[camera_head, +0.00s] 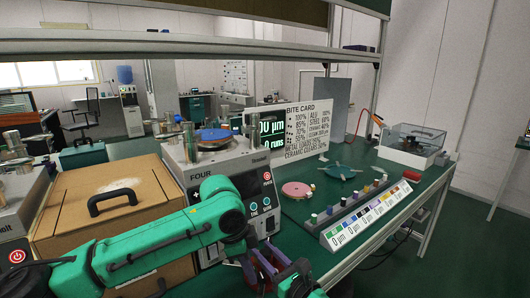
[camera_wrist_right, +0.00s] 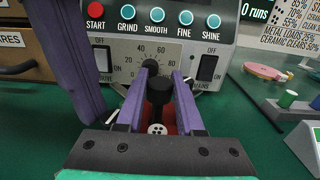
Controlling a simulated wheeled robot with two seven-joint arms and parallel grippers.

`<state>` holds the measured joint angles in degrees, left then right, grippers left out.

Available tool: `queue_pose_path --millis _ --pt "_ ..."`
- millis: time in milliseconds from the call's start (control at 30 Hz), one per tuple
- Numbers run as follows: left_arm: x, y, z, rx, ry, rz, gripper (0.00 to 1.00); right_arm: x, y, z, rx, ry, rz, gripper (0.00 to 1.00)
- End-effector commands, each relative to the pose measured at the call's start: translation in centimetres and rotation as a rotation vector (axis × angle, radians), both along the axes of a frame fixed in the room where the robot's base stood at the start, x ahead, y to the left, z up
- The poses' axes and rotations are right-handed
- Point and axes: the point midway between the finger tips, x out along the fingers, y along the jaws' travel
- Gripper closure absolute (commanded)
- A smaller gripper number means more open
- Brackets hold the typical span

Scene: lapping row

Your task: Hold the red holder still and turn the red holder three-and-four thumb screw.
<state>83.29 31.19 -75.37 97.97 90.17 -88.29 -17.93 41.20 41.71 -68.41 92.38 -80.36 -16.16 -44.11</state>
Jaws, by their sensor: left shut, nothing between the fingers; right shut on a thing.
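The red holder (camera_wrist_right: 171,124) shows only as a small red patch low between the purple fingers in the right wrist view; most of it is hidden. A black upright knob (camera_wrist_right: 159,90), which looks like the thumb screw, stands between the fingertips of my right gripper (camera_wrist_right: 162,84), which is shut on it. A pale disc with dark dots (camera_wrist_right: 157,129) sits just nearer. My left gripper (camera_head: 252,277) is shut and empty, low in the head view; one purple finger of it shows at the left of the wrist view. I cannot tell whether it touches the holder.
The grey lapping machine (camera_head: 215,172) with buttons and a dial stands close behind the grippers. A cardboard box (camera_head: 110,205) is to its left.

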Motion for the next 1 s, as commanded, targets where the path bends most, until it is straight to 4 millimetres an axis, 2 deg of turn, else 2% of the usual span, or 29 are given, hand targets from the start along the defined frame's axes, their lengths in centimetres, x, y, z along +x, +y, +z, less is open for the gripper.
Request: queue_pose_path --millis 1000 --pt "1.0 -0.2 0.1 -0.008 -0.003 -0.004 1.00 -0.2 0.3 0.0 0.000 0.001 0.007 1.00"
